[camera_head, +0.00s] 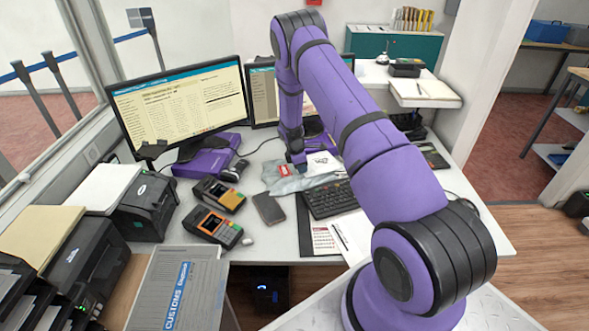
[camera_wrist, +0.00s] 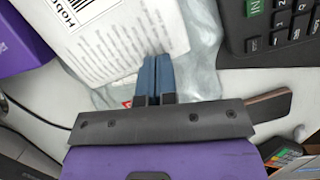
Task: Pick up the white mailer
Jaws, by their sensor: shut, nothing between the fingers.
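A pale, crinkled plastic mailer (camera_head: 287,184) lies on the counter between the monitors and the keyboard, with a small red mark on it. It also shows in the wrist view (camera_wrist: 205,75). A white printed piece with a barcode (camera_wrist: 135,35) lies over it; I cannot tell whether this is its label or a separate item. My gripper (camera_wrist: 157,58) is shut and empty, its blue fingertips together over the lower edge of the white printed piece. I cannot tell whether they touch it. In the head view my arm partly hides this area.
A black keyboard (camera_head: 330,199) lies just right of the mailer, and a dark phone (camera_head: 269,208) lies in front. Two card terminals (camera_head: 212,226) and a purple box (camera_head: 207,156) are at left. Monitors (camera_head: 180,105) stand behind.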

